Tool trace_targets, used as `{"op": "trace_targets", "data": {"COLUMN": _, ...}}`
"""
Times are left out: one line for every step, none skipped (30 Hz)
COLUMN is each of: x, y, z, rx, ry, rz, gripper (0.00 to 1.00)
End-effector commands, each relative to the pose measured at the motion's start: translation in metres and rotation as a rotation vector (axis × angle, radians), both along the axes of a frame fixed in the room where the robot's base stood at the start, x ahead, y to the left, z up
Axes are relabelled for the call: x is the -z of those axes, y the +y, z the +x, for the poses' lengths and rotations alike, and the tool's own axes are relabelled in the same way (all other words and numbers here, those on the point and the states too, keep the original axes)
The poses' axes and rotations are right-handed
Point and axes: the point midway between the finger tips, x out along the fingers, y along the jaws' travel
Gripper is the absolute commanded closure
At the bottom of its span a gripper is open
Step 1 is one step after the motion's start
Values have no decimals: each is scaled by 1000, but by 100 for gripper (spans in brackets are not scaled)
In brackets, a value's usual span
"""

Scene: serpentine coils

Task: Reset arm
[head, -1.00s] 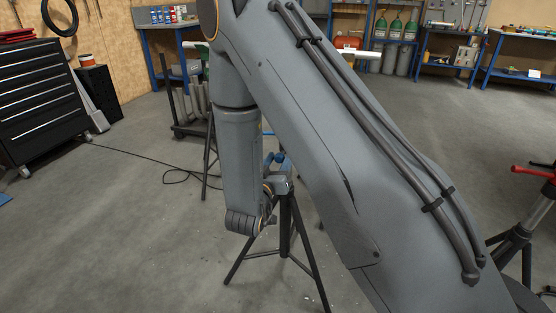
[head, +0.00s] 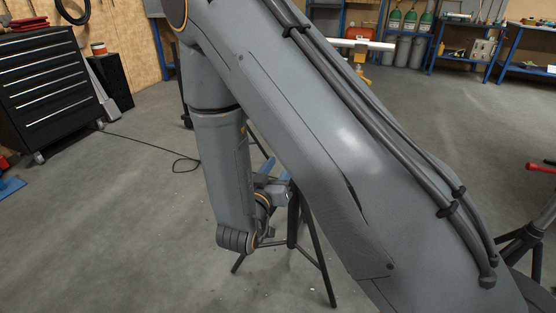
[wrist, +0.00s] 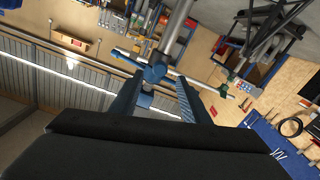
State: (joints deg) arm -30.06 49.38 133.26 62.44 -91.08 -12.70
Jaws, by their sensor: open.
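My gripper (wrist: 156,92) shows in the wrist view with its two blue fingers spread apart. The gap between them looks empty. A grey pipe (wrist: 181,28) with a blue fitting (wrist: 155,73) at its end lies beyond the fingertips in that picture; I cannot tell how far off it is. In the head view my arm reaches up and then bends down, and its wrist hangs near a dark tripod stand (head: 293,225). The arm covers part of that stand, and the fingers are mostly hidden there.
A black drawer cabinet (head: 52,88) stands at the left, with a cable (head: 150,145) on the floor beside it. Blue workbenches (head: 470,50) line the back. Another stand with a red handle (head: 540,168) is at the right edge. Open concrete floor (head: 110,230) lies left of the arm.

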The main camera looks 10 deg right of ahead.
Motion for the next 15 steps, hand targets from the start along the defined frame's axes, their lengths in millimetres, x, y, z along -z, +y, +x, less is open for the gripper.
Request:
{"op": "trace_targets", "data": {"x": -1, "y": -1, "z": 1, "rx": -1, "ry": 4, "rz": 8, "gripper": 58}}
{"op": "trace_targets", "data": {"x": -1, "y": -1, "z": 2, "rx": -3, "ry": 10, "rz": 18, "gripper": 58}}
{"op": "trace_targets", "data": {"x": -1, "y": -1, "z": 4, "rx": -10, "ry": 25, "rz": 39, "gripper": 58}}
{"op": "trace_targets", "data": {"x": -2, "y": -2, "z": 6, "rx": -15, "ry": 39, "rz": 62, "gripper": 58}}
{"op": "trace_targets", "data": {"x": -2, "y": -2, "z": 8, "rx": -23, "ry": 58, "rz": 89, "gripper": 58}}
{"op": "trace_targets", "data": {"x": -3, "y": -3, "z": 11, "rx": -35, "ry": 89, "rz": 131, "gripper": 58}}
{"op": "trace_targets", "data": {"x": -2, "y": -2, "z": 14, "rx": -48, "ry": 118, "rz": 167, "gripper": 58}}
{"op": "trace_targets", "data": {"x": -3, "y": -2, "z": 16, "rx": -62, "ry": 148, "rz": 206, "gripper": 58}}
{"op": "trace_targets", "data": {"x": -4, "y": 0, "z": 18, "rx": -82, "ry": 192, "rz": 259, "gripper": 58}}
{"op": "trace_targets", "data": {"x": -5, "y": 2, "z": 19, "rx": -99, "ry": 227, "rz": 298, "gripper": 58}}
{"op": "trace_targets", "data": {"x": -5, "y": 4, "z": 18, "rx": -116, "ry": 264, "rz": 335, "gripper": 58}}
{"op": "trace_targets", "data": {"x": -7, "y": 7, "z": 17, "rx": -139, "ry": 313, "rz": 380, "gripper": 58}}
{"op": "trace_targets", "data": {"x": -8, "y": 9, "z": 15, "rx": -156, "ry": 350, "rz": 413, "gripper": 58}}
{"op": "trace_targets", "data": {"x": -10, "y": 12, "z": 12, "rx": -172, "ry": 388, "rz": 444, "gripper": 58}}
{"op": "trace_targets", "data": {"x": -13, "y": 15, "z": 7, "rx": -195, "ry": 439, "rz": 481, "gripper": 58}}
